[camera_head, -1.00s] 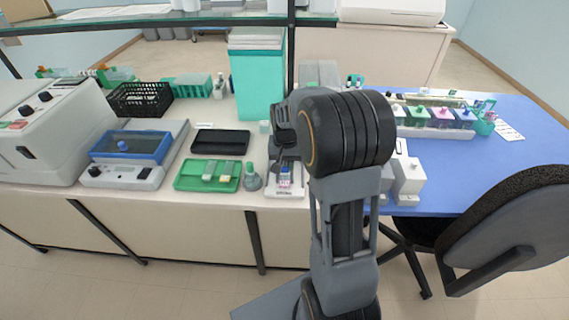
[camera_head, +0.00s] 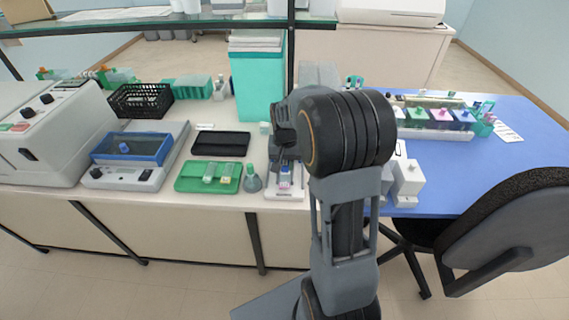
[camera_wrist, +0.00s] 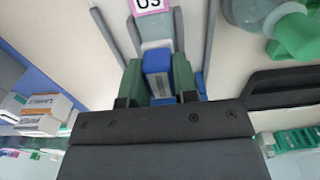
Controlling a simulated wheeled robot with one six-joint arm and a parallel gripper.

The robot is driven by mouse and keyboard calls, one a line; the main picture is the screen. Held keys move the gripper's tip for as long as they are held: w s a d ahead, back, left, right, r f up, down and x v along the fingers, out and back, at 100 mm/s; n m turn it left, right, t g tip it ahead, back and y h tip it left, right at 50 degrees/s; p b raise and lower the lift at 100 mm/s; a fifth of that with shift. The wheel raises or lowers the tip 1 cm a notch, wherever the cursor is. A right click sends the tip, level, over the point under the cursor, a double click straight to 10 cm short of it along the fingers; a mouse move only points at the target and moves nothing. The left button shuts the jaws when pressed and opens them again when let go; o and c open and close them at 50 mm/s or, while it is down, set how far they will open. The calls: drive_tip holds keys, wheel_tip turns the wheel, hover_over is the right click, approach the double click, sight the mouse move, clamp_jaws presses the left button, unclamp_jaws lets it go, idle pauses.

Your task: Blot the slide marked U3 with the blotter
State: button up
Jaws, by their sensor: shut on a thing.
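The slide marked U3 shows its pink-edged label (camera_wrist: 150,4) at the top of the wrist view, with its pale glass (camera_wrist: 156,42) running down toward my gripper. In the head view it lies on a white holder (camera_head: 286,195) near the bench's front edge. My gripper (camera_wrist: 160,86) is shut on a blue block, apparently the blotter (camera_wrist: 157,60), between its green fingers. The block is over or against the lower part of the slide; I cannot tell whether they touch. In the head view my arm partly hides this spot.
A green tray (camera_head: 181,184) with slides and a flask (camera_head: 252,181) stand left of the holder. A black tray (camera_head: 220,143) lies behind. A white device (camera_head: 407,185) stands to the right. Staining jars (camera_head: 440,117) stand on the blue mat (camera_head: 500,155).

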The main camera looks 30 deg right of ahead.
drive_tip(key=shift+r+p, duration=2)
drive_tip(key=shift+r, duration=0.95)
